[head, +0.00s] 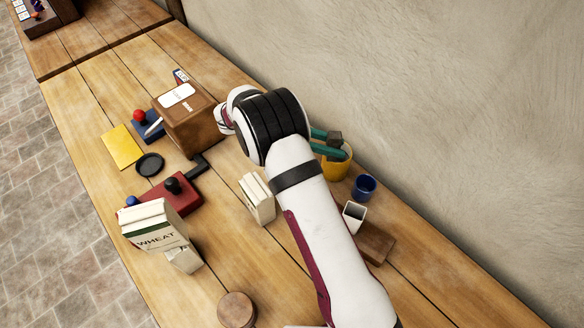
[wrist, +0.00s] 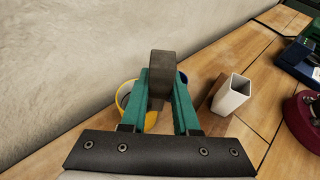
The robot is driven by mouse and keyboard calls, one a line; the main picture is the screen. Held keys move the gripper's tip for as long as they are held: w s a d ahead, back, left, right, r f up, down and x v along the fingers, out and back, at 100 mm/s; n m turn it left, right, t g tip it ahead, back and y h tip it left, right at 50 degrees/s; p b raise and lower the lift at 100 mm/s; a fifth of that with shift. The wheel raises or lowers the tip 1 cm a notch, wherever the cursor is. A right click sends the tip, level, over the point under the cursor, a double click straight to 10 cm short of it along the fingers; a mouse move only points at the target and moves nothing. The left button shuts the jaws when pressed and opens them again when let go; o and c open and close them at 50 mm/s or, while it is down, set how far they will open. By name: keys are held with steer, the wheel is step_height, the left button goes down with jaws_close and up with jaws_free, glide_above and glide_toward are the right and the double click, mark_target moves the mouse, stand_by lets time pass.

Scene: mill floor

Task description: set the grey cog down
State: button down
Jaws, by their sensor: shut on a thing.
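The grey cog (head: 335,138) is a small dark grey block at the tips of my gripper (head: 328,142), which has teal fingers. In the wrist view the cog (wrist: 162,66) sits between the two fingers (wrist: 161,100), and the gripper is shut on it. In the head view the cog and fingertips overlap the top of a yellow pot (head: 336,169). The pot (wrist: 125,96) shows behind the fingers in the wrist view. I cannot tell how high the cog is above it.
A blue cup (head: 364,187), a white square cup (head: 354,216) and a brown block (head: 374,243) stand near the pot. The wall (head: 430,110) is close behind. A white carton (head: 257,198), wooden box (head: 187,117) and wheat carton (head: 155,229) stand on the left. Bare planks show at the front.

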steer(key=w+a+n+t+y, duration=0.1)
steer(key=w+a+n+t, duration=0.3)
steer(key=a, duration=0.5)
steer(key=shift+t, duration=0.3)
steer(key=f, duration=1)
steer(key=shift+s, duration=0.4)
steer(key=c, duration=0.7)
jaws_free()
steer(key=shift+o, duration=0.2)
steer(key=shift+r, duration=0.1)
steer(key=v, duration=1.2)
